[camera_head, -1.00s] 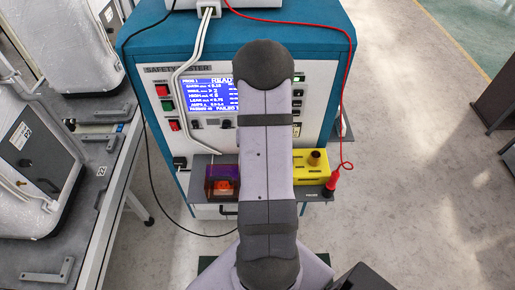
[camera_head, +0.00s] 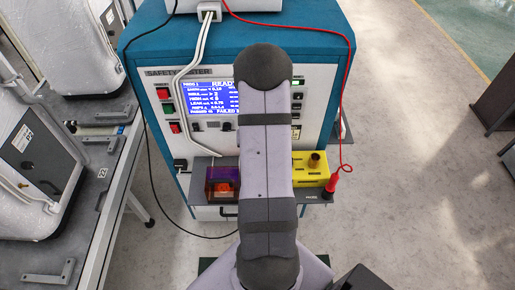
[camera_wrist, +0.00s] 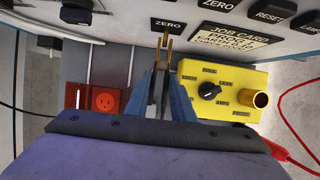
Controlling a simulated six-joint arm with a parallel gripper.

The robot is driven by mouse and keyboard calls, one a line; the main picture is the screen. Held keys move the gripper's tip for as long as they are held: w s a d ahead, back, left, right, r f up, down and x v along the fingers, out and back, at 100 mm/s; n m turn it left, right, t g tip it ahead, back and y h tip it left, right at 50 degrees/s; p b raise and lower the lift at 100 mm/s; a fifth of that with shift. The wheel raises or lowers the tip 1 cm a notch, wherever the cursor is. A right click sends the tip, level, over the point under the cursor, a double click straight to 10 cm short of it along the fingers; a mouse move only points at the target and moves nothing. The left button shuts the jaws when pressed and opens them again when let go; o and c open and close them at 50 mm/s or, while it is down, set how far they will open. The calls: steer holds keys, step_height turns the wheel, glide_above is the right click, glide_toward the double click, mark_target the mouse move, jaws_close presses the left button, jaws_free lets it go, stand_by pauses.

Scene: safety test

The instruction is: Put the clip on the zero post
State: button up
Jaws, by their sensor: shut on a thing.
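In the wrist view my gripper (camera_wrist: 160,88) has its blue fingers close together, shut on a narrow dark clip (camera_wrist: 158,86) that is mostly hidden between them. Thin brass-coloured prongs (camera_wrist: 165,48) stand out beyond the fingertips, just below the ZERO label (camera_wrist: 168,25) on the tester's front. I cannot tell whether these prongs belong to the clip or the zero post, or whether the two touch. In the head view my own arm hides the gripper, clip and post.
A yellow box (camera_wrist: 217,78) with a black knob and brass terminal (camera_wrist: 260,98) stands close right of the fingers. A black lead (camera_head: 150,150) hangs left.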

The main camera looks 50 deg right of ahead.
steer(key=shift+w+d+p, duration=0.4)
steer(key=shift+p, duration=0.2)
stand_by(0.6)
steer(key=o, duration=1)
steer(key=shift+c, duration=0.2)
steer(key=shift+r, duration=0.1)
steer(key=shift+p+v, duration=2)
steer(key=shift+v, duration=1.6)
